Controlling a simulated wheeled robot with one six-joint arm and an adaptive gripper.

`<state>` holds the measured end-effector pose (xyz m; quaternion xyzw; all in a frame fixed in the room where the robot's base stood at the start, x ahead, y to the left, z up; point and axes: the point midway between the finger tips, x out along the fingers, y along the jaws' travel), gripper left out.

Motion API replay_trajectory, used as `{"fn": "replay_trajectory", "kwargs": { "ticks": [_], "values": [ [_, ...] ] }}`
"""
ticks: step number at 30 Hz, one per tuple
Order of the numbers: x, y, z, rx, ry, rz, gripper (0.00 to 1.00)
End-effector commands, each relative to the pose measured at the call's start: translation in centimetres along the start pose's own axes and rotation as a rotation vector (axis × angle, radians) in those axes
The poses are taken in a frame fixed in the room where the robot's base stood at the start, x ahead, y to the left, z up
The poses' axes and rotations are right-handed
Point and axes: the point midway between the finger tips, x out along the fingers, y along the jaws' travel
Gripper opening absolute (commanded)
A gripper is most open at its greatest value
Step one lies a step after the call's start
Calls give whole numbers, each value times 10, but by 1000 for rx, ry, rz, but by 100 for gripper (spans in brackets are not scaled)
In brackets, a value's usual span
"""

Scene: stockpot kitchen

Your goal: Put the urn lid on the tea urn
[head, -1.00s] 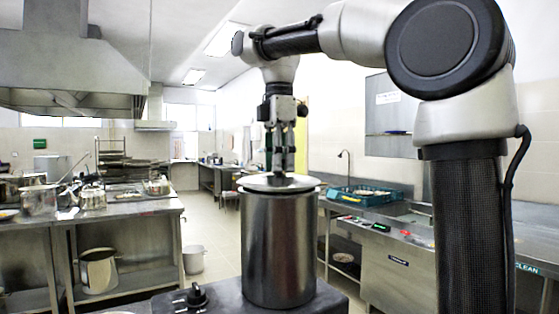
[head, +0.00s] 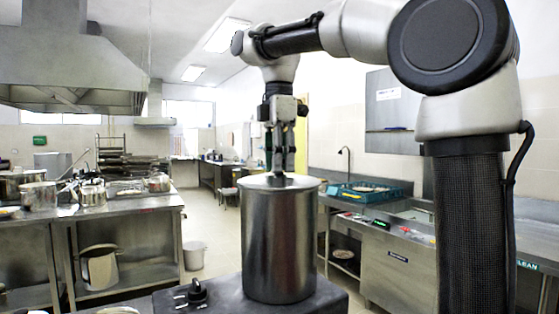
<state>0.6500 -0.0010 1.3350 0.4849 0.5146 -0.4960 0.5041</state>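The tea urn (head: 279,245) is a tall steel cylinder standing upright on a dark flat surface in the middle of the head view. The urn lid (head: 258,183) is a flat metal disc lying across the urn's mouth, looking level, with no clear gap at the near rim. My gripper (head: 281,172) points straight down over the lid's centre. Its fingers are close together at the lid's knob and appear shut on it. The knob itself is mostly hidden by the fingers.
A steel counter (head: 150,203) with several pots stands at the left. A bench with a sink and a blue-green rack (head: 368,192) runs along the right. The air around the urn is clear.

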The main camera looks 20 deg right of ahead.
Motion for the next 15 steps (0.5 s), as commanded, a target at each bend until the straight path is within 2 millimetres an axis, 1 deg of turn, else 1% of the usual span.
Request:
{"fn": "replay_trajectory", "kwargs": {
  "ticks": [1,3,4,12,15],
  "values": [
    [0,0,0,0,0,0,42],
    [0,0,0,0,0,0,54],
    [0,0,0,0,0,0,56],
    [0,0,0,0,0,0,56],
    [-6,1,0,0,1,2,56]
  ]
}}
